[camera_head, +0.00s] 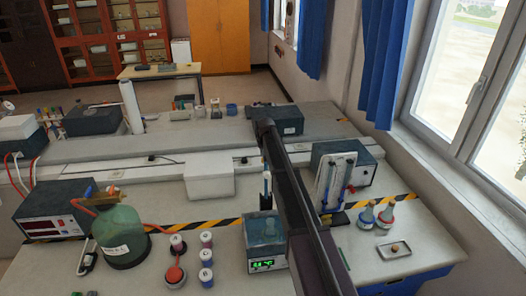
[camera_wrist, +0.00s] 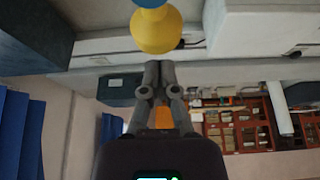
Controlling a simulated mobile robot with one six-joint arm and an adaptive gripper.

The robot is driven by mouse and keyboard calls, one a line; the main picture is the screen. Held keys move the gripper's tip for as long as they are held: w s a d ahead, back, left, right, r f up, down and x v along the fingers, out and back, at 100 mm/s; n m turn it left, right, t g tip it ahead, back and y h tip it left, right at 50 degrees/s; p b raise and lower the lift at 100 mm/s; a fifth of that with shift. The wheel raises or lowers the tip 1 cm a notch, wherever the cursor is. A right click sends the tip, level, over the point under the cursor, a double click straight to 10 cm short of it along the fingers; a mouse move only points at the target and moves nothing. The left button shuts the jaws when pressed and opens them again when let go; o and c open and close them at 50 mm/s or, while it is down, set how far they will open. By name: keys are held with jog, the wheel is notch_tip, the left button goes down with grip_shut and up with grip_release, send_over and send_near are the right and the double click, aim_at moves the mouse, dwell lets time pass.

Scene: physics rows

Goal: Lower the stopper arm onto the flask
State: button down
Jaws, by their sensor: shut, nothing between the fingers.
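A green round flask (camera_head: 120,242) with a white label stands at the left front of the bench in the head view. A brown bar (camera_head: 98,200) with a blue end sits over its top, slightly tilted; it looks like the stopper arm, but its contact with the flask is too small to tell. My gripper (camera_wrist: 158,66) is shut and empty in the wrist view, whose picture is upside down. It is not clearly seen in the head view. The flask and bar do not show in the wrist view.
My dark arm crosses the head view right of a device with a green display (camera_head: 267,264). Coloured-cap jars (camera_head: 206,258) stand between this device and the flask. A red-display box (camera_head: 48,225) is left. A yellow rounded object (camera_wrist: 155,30) is near my fingertips in the wrist view.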

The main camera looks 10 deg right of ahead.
jog(key=shift+s, duration=1)
jog(key=shift+s+a, duration=0.1)
jog(key=shift+a, duration=0.1)
